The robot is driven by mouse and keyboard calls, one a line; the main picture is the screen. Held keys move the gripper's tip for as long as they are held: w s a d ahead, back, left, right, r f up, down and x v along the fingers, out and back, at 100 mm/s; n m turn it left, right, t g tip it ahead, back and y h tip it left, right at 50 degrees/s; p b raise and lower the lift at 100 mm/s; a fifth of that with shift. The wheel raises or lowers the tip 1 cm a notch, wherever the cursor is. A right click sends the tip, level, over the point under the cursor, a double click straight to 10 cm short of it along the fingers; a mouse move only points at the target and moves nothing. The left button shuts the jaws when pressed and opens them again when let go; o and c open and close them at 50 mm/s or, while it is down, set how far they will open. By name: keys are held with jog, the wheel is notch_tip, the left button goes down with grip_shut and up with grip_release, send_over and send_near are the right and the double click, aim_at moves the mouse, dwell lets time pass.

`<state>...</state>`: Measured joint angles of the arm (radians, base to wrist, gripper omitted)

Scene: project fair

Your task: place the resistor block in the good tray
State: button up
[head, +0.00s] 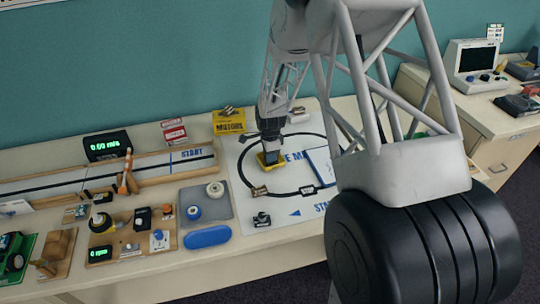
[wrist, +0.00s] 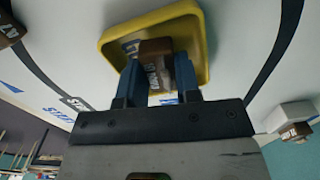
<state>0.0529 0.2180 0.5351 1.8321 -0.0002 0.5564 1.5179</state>
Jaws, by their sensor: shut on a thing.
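A brown block with a white label (wrist: 153,62), which I take to be the resistor block, is between the two blue fingers of my gripper (wrist: 158,74) in the wrist view. The fingers are shut on it. The block is over or inside a yellow tray (wrist: 112,32); whether it touches the floor is unclear. In the head view my gripper (head: 270,151) points down at the yellow tray (head: 279,161) on the white track mat, and the block is hidden. A blue tray (head: 207,237) lies at the table's front. No readable label shows which tray is the good one.
Another brown labelled block (wrist: 8,30) is at the left of the wrist view. In the head view, a yellow MOTORS box (head: 229,122) stands behind left. A grey tray (head: 216,212) with rolls and a wooden board with parts (head: 130,250) lie left of the mat.

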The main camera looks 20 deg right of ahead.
jog(key=shift+f, duration=0.3)
jog(key=o, duration=0.9)
jog(key=shift+r, duration=0.1)
notch_tip(320, 180, up, 12)
jog(key=shift+r, duration=0.1)
dwell(0.4)
dwell(0.5)
